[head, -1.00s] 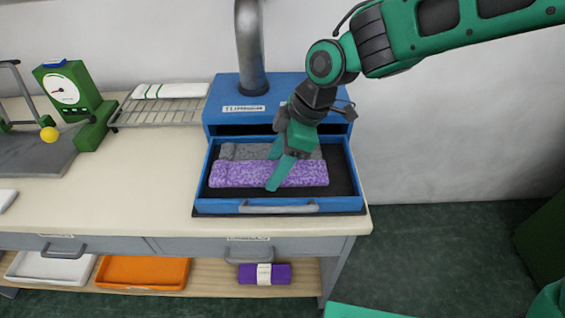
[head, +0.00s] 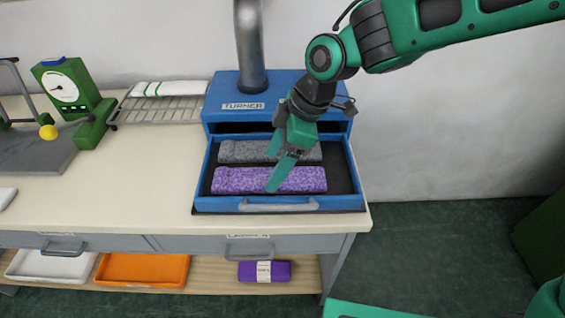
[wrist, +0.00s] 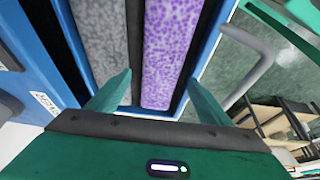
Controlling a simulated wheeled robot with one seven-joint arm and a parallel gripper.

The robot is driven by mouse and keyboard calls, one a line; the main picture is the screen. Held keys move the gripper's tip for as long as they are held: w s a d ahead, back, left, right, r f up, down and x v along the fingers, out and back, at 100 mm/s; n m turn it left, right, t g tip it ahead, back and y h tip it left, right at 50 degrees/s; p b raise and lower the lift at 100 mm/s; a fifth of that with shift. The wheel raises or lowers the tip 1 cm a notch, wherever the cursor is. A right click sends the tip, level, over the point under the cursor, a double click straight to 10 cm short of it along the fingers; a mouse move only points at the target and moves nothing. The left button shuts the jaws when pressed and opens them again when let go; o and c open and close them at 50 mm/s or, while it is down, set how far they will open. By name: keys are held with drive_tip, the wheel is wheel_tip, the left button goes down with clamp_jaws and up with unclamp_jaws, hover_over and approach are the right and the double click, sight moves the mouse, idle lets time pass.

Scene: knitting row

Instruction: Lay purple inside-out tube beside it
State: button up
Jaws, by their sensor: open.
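The purple speckled tube (head: 238,180) lies flat in the front part of the blue drawer tray (head: 201,203) of the machine labelled TURNER. A grey speckled tube (head: 240,151) lies behind it, parallel, with a dark gap between them. My gripper (head: 276,168) is over the tubes, its fingers apart. In the wrist view the purple tube (wrist: 168,50) runs between the open fingers (wrist: 160,95), and the grey tube (wrist: 100,35) is to the left. Whether the fingers touch the purple tube is unclear.
The blue TURNER machine (head: 225,100) with its grey pipe stands behind the tray. A wire rack (head: 160,111) with a white striped piece and a green scale (head: 75,95) are to the left. Below are an orange tray (head: 142,270) and a purple banded bundle (head: 264,271).

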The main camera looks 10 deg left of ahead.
drive_tip(key=v, duration=1.1)
drive_tip(key=shift+d+r, duration=0.2)
drive_tip(key=shift+r, duration=0.2)
drive_tip(key=w+d+f+m+t+h, duration=0.1)
drive_tip(key=d+f+m+t+h, duration=0.15)
drive_tip(key=d+m, duration=2)
drive_tip(key=s+d+f+m, duration=0.1)
drive_tip(key=s+d, duration=0.4)
drive_tip(key=d, duration=0.3)
drive_tip(key=s+d+f+m+g+h, duration=0.1)
drive_tip(key=s+d+f+m, duration=0.1)
drive_tip(key=s+d, duration=0.3)
drive_tip(key=s+d+f+m, duration=0.1)
drive_tip(key=s+d, duration=0.5)
drive_tip(key=d, duration=0.6)
drive_tip(key=shift+d+f+m+h, duration=0.35)
drive_tip(key=shift+f, duration=0.3)
drive_tip(key=shift+g, duration=0.25)
